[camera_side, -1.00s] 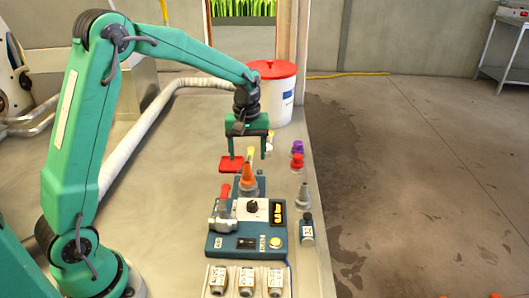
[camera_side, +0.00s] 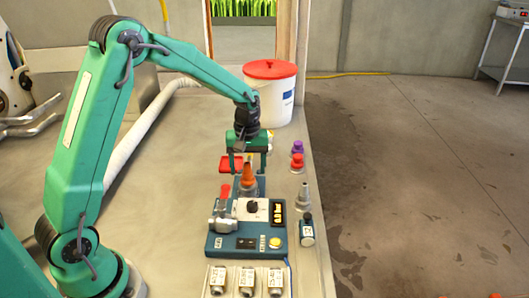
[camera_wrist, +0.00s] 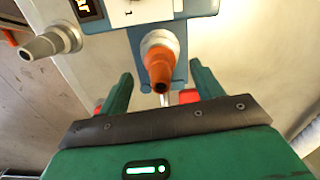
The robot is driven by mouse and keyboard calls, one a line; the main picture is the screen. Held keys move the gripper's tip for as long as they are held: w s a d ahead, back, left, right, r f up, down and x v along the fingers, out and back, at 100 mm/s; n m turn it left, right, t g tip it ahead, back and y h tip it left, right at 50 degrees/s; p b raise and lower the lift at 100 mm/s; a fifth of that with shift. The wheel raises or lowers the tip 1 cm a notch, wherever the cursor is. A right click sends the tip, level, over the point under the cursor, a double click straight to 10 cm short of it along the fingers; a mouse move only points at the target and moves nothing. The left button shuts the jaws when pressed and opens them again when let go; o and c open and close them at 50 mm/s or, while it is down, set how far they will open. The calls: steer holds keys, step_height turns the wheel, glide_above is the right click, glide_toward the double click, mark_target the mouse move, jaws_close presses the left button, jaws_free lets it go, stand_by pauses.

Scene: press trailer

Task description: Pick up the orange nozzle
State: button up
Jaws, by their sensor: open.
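The orange nozzle (camera_side: 248,174) is a cone standing upright at the back of the blue device (camera_side: 226,246) on the bench. In the wrist view the orange nozzle (camera_wrist: 160,68) has a pale collar at its base and points toward my gripper. My gripper (camera_side: 248,171) is open just above and around the nozzle's top, as seen from the side. In the wrist view my gripper's (camera_wrist: 161,76) two green fingers lie to the left and right of the nozzle tip, with gaps. Contact is not visible.
A grey nozzle (camera_side: 303,196) and a small labelled cylinder (camera_side: 307,233) stand right of the device. Red (camera_side: 297,163) and purple (camera_side: 298,147) pieces stand behind them. A white bucket (camera_side: 276,95) stands behind.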

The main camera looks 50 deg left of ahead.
steer(key=shift+f, duration=1.45)
steer(key=c, duration=1.2)
steer(key=shift+r, duration=0.15)
steer(key=shift+r, duration=0.5)
steer(key=shift+c, duration=0.2)
steer(key=r, duration=0.3)
steer(key=shift+s+d+r, duration=0.1)
steer(key=shift+d+r, duration=0.05)
steer(key=shift+d, duration=0.05)
steer(key=s+d+r, duration=0.4)
steer(key=d+r, duration=0.2)
steer(key=d, duration=0.4)
steer(key=shift+s+d+r, duration=0.15)
steer(key=shift+s+r, duration=0.1)
steer(key=shift+s, duration=0.1)
